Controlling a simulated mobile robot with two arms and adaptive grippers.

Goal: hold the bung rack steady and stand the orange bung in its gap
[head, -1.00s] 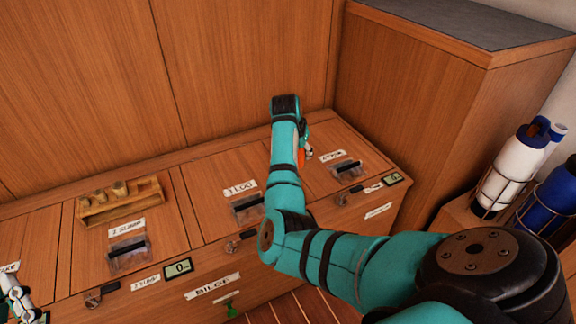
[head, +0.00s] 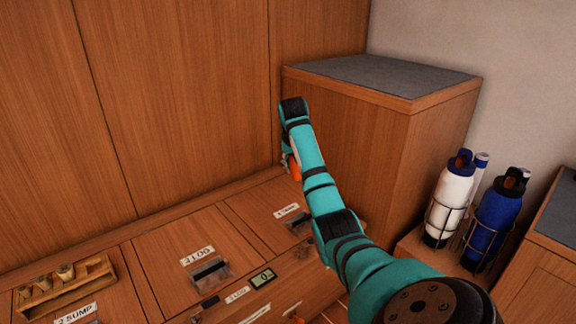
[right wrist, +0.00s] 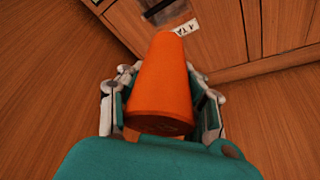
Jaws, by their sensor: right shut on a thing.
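The orange bung (head: 294,168) is a tapered cone, seen small beside the end of my right arm in the head view. In the right wrist view the bung (right wrist: 160,80) fills the middle, its wide end toward the camera. My right gripper (right wrist: 162,98) is shut on it, with a finger on each side. In the head view the right gripper (head: 289,162) is mostly hidden by the wrist and held above the bench top. The wooden bung rack (head: 68,295) stands at the lower left with several tan bungs in it, well apart from the right gripper. My left gripper is not in view.
The wooden bench (head: 150,255) has labelled lids with dark handles. A white bottle (head: 451,195) and a blue bottle (head: 496,220) stand in wire holders at the right.

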